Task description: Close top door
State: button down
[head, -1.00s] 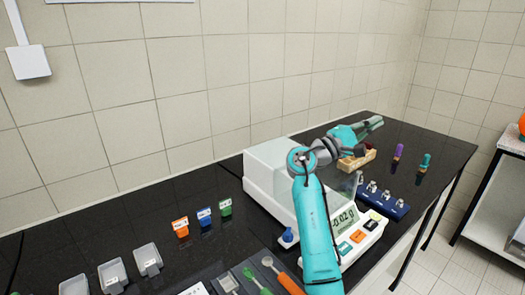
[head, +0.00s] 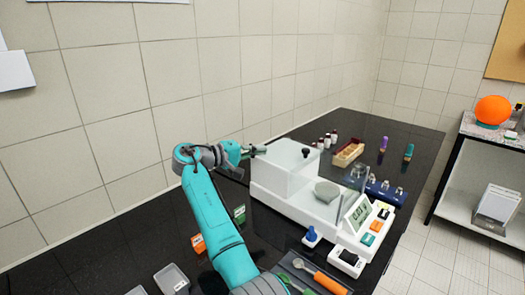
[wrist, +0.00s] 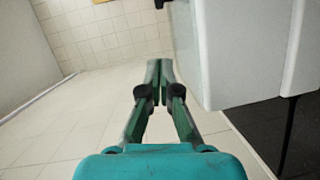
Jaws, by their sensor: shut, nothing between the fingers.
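The balance (head: 283,192) stands on the black bench, with a white housing at its back and a clear shield at its front right. A black knob (head: 305,153) sits on top of the housing, likely on the top door; the door's exact edges are hard to make out. A grey dish (head: 326,191) shows in front of the housing. My gripper (head: 263,150) is shut and empty, at the left of the housing near its top edge. In the wrist view my closed fingers (wrist: 156,72) point forward, with a white body (wrist: 245,50) close on their right. Contact cannot be told.
A wooden block (head: 347,153), small bottles (head: 328,139) and a blue weight holder (head: 384,190) stand beyond the balance. A blue-knobbed piece (head: 311,235) and spoons (head: 325,280) lie in front. The tiled wall is behind.

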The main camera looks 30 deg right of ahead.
aim_at(293, 158)
jog(key=d, duration=0.6)
jog(key=d+f, duration=0.1)
jog(key=d, duration=0.2)
jog(key=shift+w, duration=0.2)
jog(key=shift+s+d+f, duration=0.2)
jog(key=shift+s+d, duration=0.45)
jog(key=shift+s, duration=0.05)
jog(key=shift+s+d+f, duration=0.15)
jog(key=shift+s+d, duration=0.5)
